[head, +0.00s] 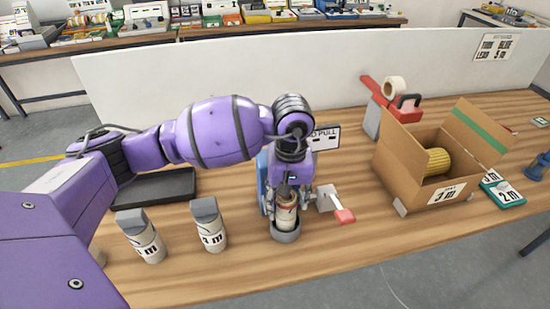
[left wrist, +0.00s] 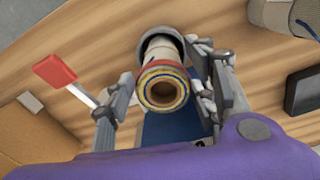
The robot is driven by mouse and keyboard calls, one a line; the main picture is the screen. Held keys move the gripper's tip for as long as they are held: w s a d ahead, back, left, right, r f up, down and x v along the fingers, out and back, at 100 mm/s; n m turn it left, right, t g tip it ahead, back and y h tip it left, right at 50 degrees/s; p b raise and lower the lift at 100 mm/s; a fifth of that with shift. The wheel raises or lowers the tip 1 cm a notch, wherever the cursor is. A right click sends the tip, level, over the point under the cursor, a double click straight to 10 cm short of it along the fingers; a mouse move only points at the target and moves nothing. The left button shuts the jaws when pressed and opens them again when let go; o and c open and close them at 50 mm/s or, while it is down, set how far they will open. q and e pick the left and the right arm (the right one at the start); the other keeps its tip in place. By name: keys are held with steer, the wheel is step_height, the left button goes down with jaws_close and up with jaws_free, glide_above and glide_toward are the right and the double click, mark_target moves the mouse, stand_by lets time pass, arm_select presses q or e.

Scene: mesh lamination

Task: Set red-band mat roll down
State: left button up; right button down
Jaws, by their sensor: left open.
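The red-band mat roll (head: 286,214) stands upright in a round grey holder (head: 286,237) near the table's front edge. In the left wrist view I look down on the roll's hollow end (left wrist: 163,90), with red, yellow and dark blue rings; the grey holder's rim (left wrist: 150,32) shows beyond it. My left gripper (head: 288,196) points down over the roll. Its fingers are open on both sides of the roll, with a clear gap at the left finger; the right finger is close, and I cannot tell if it touches. My right gripper is not in view.
A red-tipped lever (head: 344,215) sticks out just right of the holder. Two capped rolls (head: 147,243) (head: 211,232) stand to the left. An open cardboard box (head: 408,168) holds a yellow roll (head: 437,161) at right. A tape dispenser (head: 402,104) stands behind it.

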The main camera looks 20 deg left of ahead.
arm_select(q)
step_height(320, 180, up, 9)
steer(key=shift+f, duration=0.2)
